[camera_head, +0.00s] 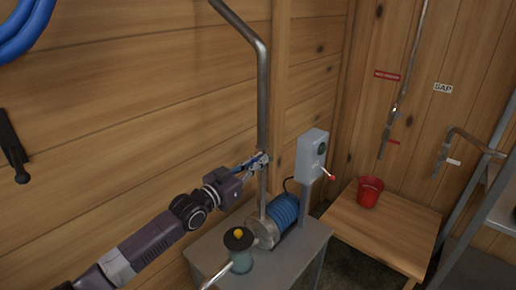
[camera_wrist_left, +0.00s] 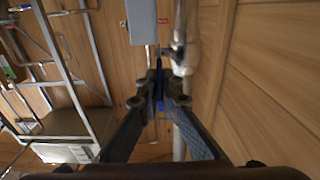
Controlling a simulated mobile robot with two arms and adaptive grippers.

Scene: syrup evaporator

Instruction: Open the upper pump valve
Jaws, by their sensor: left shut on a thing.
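The upper pump valve (camera_head: 264,156) sits on the vertical steel pipe above the blue pump. Its metal body also shows in the left wrist view (camera_wrist_left: 181,55), beside the gripper. My left gripper (camera_head: 253,165) reaches in from the left at the height of the valve. In the left wrist view its fingers (camera_wrist_left: 159,101) are closed together on the blue valve handle (camera_wrist_left: 158,75). The fingers hide much of the handle, so its exact angle is hard to tell. My right gripper is not in view.
The blue pump (camera_head: 285,212) stands on a grey stand, with a grey switch box (camera_head: 312,156) just right of the pipe. A red bucket (camera_head: 369,192) sits on a wooden table (camera_head: 395,225). The plank wall is close behind the pipe.

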